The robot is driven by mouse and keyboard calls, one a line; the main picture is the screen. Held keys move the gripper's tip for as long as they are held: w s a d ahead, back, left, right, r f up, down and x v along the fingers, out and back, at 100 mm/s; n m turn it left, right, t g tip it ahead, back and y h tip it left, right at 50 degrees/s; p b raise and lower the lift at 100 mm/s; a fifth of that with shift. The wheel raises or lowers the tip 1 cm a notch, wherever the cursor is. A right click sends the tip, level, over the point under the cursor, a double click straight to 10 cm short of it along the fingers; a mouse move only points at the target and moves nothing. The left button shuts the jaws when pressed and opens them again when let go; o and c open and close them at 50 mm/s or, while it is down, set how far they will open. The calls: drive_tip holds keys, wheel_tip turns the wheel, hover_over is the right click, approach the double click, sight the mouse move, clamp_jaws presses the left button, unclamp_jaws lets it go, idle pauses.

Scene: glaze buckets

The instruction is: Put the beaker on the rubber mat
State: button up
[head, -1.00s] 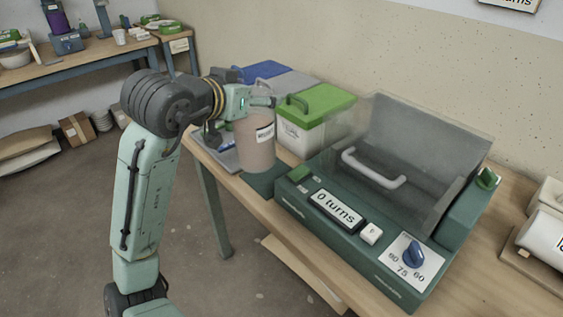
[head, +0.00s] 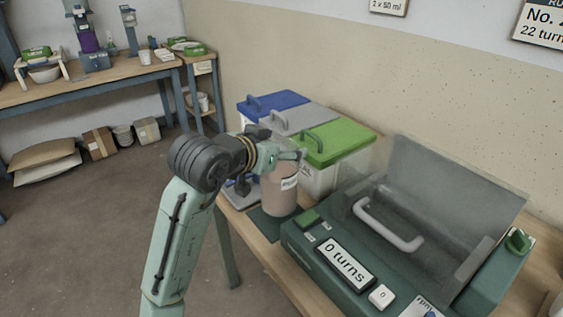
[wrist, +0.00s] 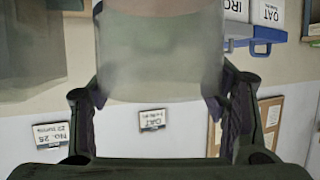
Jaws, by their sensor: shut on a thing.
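My gripper (head: 290,156) is shut around a pale, see-through cylinder, the beaker (wrist: 160,55), which fills the space between the fingers in the wrist view. In the head view, a pinkish vessel with a white label (head: 281,197) shows directly below the fingers and looks like this same beaker; its upper part is partly hidden by my gripper. A dark green mat (head: 272,228), which looks like the rubber mat, lies under it at the table edge. I cannot tell whether the base touches the mat.
A green machine (head: 325,250) with a raised clear cover and a "0 turns" display stands close on the right. Lidded buckets, with a green lid (head: 335,143) nearest, stand just behind the beaker. Another workbench (head: 95,82) is at the back left.

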drive_tip(key=shift+f, duration=1.95)
drive_tip(key=o, duration=2)
drive_tip(key=shift+c, duration=0.2)
drive_tip(key=b+v, duration=0.1)
drive_tip(key=v, duration=1.1)
drive_tip(key=shift+a, duration=0.1)
